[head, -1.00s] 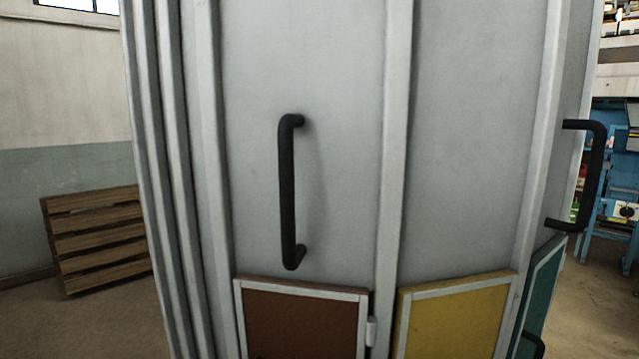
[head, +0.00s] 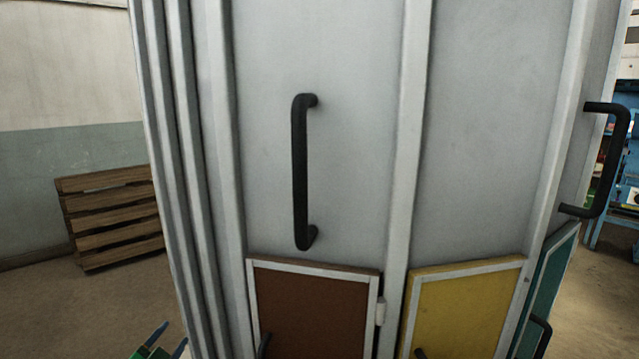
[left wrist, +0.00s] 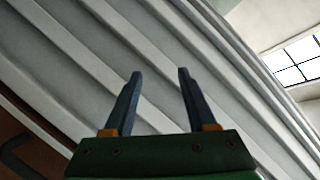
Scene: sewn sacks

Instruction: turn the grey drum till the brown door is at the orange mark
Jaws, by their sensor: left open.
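The grey drum (head: 330,60) fills the middle of the head view, with upright ribs and flat panels. The brown door (head: 318,310) is low on the panel facing me, under a black upright bar handle (head: 301,172). My left gripper (head: 166,338) shows at the bottom edge, left of the drum. In the left wrist view its two fingers (left wrist: 158,75) are apart and empty, with the ribbed drum side (left wrist: 75,50) beyond them; I cannot tell the distance. I see no orange mark. My right gripper is not in view.
A yellow door (head: 463,310) and a teal door (head: 543,290) lie right of the brown one. A second black handle (head: 622,160) sticks out at the drum's right. A wooden pallet (head: 110,215) leans at the left wall. Floor is bare between pallet and drum.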

